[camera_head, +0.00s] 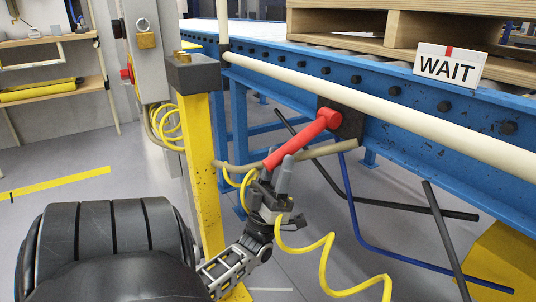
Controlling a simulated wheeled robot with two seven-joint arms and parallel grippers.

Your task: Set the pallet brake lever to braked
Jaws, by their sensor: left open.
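The red brake lever (300,140) is pivoted on a dark plate (349,124) on the side of the blue conveyor frame. It slopes down to the left from its pivot, its free end low. My left gripper (273,171) is at that free end, with its fingers pointing up. It is open, with a finger to the right of the lever's tip. I cannot tell whether the fingers touch the lever. My right gripper is not in view.
A yellow post (203,165) stands just left of the gripper. A coiled yellow cable (325,262) hangs around and below it. A cream rail (370,106) runs along the blue conveyor (300,62). A wooden pallet (400,27) with a WAIT sign (449,66) sits on top.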

